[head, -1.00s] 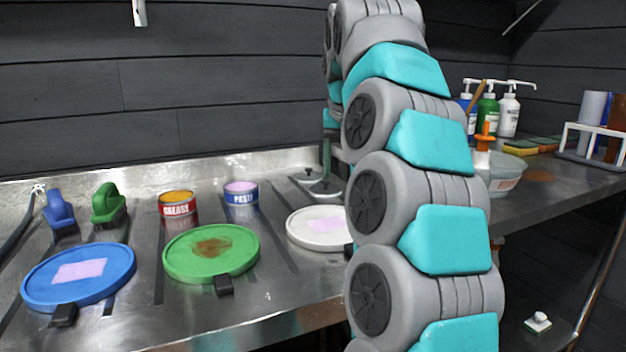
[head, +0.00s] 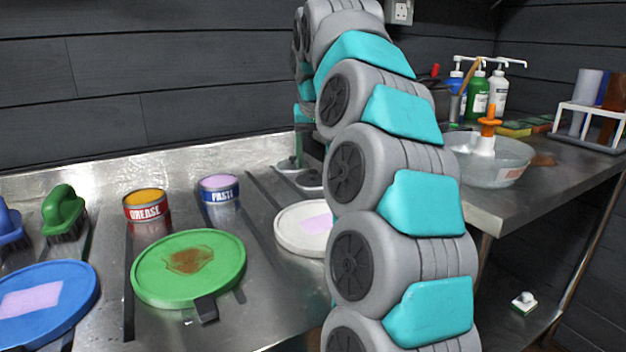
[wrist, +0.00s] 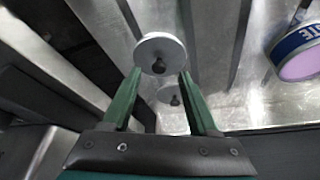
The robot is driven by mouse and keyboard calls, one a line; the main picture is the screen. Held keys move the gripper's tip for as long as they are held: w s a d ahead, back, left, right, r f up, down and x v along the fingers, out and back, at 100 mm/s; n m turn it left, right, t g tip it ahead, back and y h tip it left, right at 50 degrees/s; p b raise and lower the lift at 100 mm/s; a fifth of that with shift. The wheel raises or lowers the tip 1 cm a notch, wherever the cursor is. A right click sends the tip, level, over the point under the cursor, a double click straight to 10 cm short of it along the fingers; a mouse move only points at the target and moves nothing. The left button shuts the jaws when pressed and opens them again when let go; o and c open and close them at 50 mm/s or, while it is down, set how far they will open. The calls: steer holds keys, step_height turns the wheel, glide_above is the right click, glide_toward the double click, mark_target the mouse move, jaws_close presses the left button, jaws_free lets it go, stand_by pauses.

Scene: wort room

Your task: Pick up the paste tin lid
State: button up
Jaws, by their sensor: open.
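Two small round grey lids with dark knobs show in the wrist view: one lid (wrist: 148,45) just beyond my fingertips, another (wrist: 163,101) lower, between the fingers. I cannot tell which is the paste tin lid. My gripper (wrist: 160,73) has green fingers, apart with nothing held; whether they touch a lid is unclear. In the head view my gripper (head: 298,150) is partly hidden by my arm, over the flat discs behind the white board. The paste tin (head: 220,190), blue-banded with pink contents, stands uncovered to the left; its side also shows in the wrist view (wrist: 298,45).
The grease tin (head: 147,212) stands left of the paste tin. Green (head: 225,280), blue (head: 75,310) and white (head: 290,230) round boards lie in front. Brushes (head: 64,208) stand at the left. A bowl (head: 510,172) and pump bottles (head: 497,95) are on the right counter.

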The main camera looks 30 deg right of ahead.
mark_target(313, 171)
steer(key=x, duration=0.3)
steer(key=shift+w+d+f, duration=0.1)
steer(key=shift+w, duration=0.05)
steer(key=shift+c, duration=0.2)
jaws_close()
